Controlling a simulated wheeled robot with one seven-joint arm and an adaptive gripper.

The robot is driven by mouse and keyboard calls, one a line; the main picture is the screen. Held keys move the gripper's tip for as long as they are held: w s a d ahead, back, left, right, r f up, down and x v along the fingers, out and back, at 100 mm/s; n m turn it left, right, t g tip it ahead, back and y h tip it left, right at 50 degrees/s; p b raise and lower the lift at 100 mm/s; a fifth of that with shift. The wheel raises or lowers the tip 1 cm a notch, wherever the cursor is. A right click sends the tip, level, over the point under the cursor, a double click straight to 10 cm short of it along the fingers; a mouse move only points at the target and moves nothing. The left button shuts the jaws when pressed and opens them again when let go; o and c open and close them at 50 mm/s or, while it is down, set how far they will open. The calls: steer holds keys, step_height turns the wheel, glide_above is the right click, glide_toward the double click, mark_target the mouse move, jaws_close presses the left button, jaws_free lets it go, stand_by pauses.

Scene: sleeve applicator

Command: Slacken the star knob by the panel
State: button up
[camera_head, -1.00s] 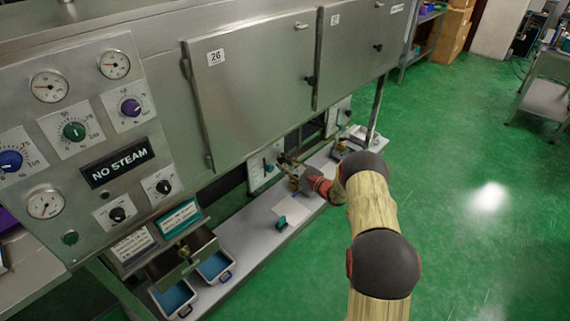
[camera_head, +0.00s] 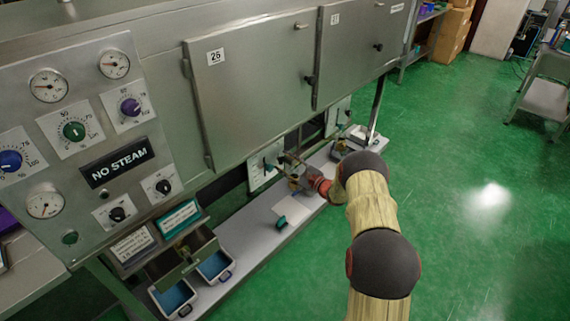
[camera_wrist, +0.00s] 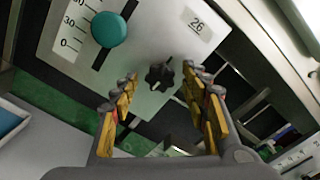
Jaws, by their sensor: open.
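The black star knob (camera_wrist: 158,76) sits at the lower part of a pale panel (camera_wrist: 150,38) in the wrist view. The panel has a dark slot, a scale, a round teal knob (camera_wrist: 108,30) and a "26" label. My gripper (camera_wrist: 162,82) is open, its yellow fingers apart. The star knob shows between the fingertips, beyond them; I see no contact. In the head view my gripper (camera_head: 292,172) is close in front of the small panel (camera_head: 257,179) under door 26. The star knob cannot be made out there.
A grey shelf (camera_head: 247,236) runs below the panel, with a teal-handled item (camera_head: 281,222) on it. Two blue-lined trays (camera_head: 173,298) stand at its left end. The steel cabinet (camera_head: 262,95) rises above. Green floor (camera_head: 455,210) is clear to the right.

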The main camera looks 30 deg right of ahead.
steer(key=v, duration=1.2)
